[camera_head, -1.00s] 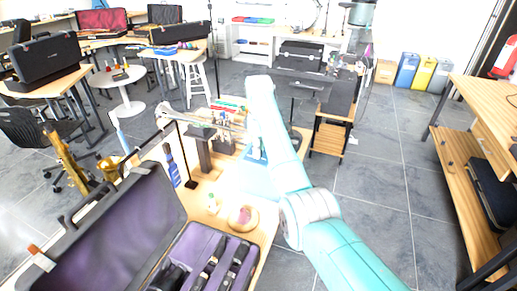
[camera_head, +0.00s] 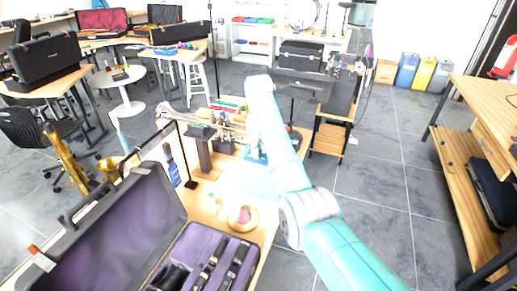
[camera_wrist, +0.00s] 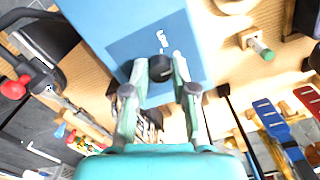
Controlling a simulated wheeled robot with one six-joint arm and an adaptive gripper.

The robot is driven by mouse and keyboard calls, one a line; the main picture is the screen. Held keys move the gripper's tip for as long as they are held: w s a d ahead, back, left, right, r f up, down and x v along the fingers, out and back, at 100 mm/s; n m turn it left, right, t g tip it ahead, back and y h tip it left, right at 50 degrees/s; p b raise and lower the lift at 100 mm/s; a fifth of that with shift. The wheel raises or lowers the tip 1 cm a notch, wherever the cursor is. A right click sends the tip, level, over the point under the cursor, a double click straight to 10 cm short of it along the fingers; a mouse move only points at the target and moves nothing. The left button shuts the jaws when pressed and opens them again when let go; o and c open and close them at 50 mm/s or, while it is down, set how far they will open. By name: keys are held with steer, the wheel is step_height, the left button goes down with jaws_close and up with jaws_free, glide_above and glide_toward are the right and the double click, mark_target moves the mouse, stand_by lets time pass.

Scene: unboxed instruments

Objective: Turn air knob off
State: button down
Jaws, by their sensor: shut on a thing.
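A black round knob (camera_wrist: 161,68) sits on the blue face of a box (camera_wrist: 130,45) in the wrist view, beside small white lettering. My gripper (camera_wrist: 160,75) has its two fingers on either side of the knob, shut on it. Which way the knob is turned is hard to tell. In the head view, my arm reaches down to the wooden bench, and the pale blue box (camera_head: 258,180) shows partly behind it. The fingertips and knob are hidden there by my arm.
An open instrument case with purple lining (camera_head: 110,235) fills the bench's near left. A tape-like ring (camera_head: 243,218) and a blue bottle (camera_head: 171,165) stand on the bench. Tools with blue and red handles (camera_wrist: 270,115) lie near my gripper.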

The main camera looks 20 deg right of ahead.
steer(key=c, duration=0.9)
jaws_free()
steer(key=shift+c, duration=0.2)
